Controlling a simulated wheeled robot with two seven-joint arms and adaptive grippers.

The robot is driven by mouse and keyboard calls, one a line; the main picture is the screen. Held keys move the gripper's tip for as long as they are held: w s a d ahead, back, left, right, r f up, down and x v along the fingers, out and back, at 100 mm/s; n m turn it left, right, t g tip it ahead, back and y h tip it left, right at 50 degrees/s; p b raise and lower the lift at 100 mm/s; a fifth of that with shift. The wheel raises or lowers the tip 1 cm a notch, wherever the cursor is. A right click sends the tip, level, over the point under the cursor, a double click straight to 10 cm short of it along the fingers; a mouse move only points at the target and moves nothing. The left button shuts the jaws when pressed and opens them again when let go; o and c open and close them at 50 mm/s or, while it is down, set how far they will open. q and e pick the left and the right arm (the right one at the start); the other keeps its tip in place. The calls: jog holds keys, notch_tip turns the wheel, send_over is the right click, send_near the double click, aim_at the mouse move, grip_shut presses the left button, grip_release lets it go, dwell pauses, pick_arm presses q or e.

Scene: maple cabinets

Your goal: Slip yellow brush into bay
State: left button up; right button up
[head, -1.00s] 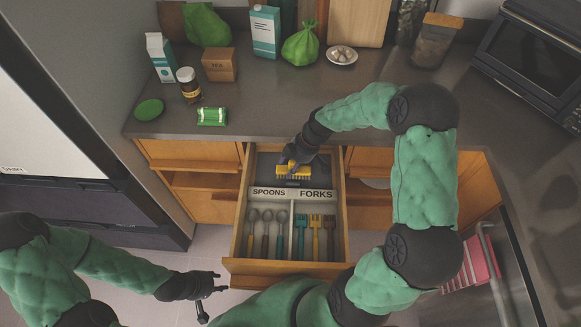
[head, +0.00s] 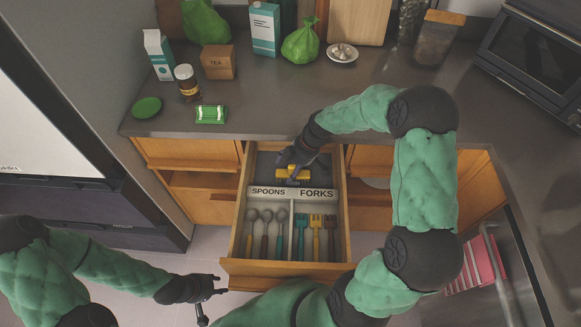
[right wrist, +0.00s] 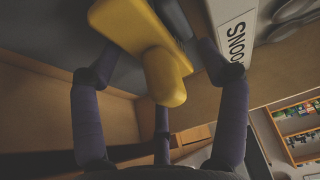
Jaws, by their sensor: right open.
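The yellow brush (head: 293,174) lies in the rear bay (head: 266,170) of the open drawer, behind the label strip. In the right wrist view the brush (right wrist: 150,42) has a wide yellow body and a rounded handle end. My right gripper (head: 294,158) is over the bay, right at the brush. In the right wrist view its fingers (right wrist: 150,75) are spread, one on each side of the brush, with gaps to it. My left gripper (head: 212,300) hangs left of the drawer front, empty, its fingers apart.
On the counter stand a tea box (head: 218,63), jar (head: 188,83), cartons and a green packet (head: 211,114). The middle of the counter is clear.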

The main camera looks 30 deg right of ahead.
aim_at(304, 171)
jog(key=shift+r, duration=0.1)
jog(key=v, duration=1.1)
jog(key=shift+r, duration=0.35)
jog(key=shift+d, duration=0.1)
